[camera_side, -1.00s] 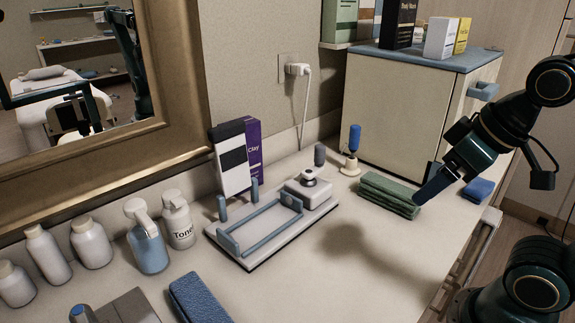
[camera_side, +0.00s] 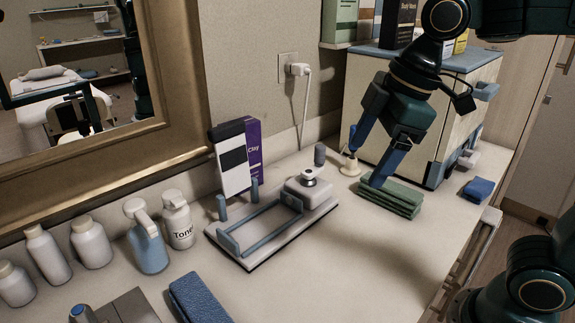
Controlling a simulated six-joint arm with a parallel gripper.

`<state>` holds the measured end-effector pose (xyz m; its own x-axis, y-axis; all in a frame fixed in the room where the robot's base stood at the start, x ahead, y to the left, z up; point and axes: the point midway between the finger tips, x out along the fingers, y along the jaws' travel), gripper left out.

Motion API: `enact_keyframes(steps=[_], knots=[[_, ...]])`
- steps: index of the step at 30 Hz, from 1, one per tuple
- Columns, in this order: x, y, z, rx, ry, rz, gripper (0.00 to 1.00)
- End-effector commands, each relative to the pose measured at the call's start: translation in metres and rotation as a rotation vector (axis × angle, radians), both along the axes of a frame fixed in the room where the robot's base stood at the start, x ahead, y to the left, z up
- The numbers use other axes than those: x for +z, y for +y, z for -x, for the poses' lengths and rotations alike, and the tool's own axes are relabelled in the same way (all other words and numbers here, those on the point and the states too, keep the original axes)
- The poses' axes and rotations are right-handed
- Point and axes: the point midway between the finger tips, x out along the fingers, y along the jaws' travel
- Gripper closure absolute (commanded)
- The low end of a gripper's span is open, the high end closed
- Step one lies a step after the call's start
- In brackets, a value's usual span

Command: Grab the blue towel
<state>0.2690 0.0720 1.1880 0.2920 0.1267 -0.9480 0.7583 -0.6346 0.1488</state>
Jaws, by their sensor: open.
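A small folded blue towel (camera_side: 478,189) lies on the counter at the right, near its edge. A larger blue textured piece (camera_side: 198,298), which may also be a towel, lies at the front of the counter. A stack of folded green towels (camera_side: 390,196) lies left of the small blue towel. My gripper (camera_side: 365,168) is open and empty, pointing down, with its two blue fingers spread. In the picture its fingertips are at the back left of the green stack, left of the small blue towel. I cannot tell whether they touch anything.
A cabinet (camera_side: 455,120) with boxes on top stands behind my gripper. A small white-based holder (camera_side: 350,167) is by the left finger. A white tray with a blue frame (camera_side: 265,230) sits mid-counter, and bottles (camera_side: 92,242) stand left. The front right counter is clear.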

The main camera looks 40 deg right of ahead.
Motion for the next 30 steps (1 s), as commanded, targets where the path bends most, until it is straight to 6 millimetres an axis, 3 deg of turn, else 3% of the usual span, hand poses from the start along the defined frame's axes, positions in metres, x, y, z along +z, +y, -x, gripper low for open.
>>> enact_keyframes(steps=[8, 16, 30], knots=[[0.002, 0.049, -0.045, 0.452, 0.046, 0.087, 0.2], [-0.01, 0.102, -0.082, 0.897, 0.076, 0.153, 0.2], [-0.061, 0.202, -0.123, 1.681, 0.103, 0.222, 0.2]])
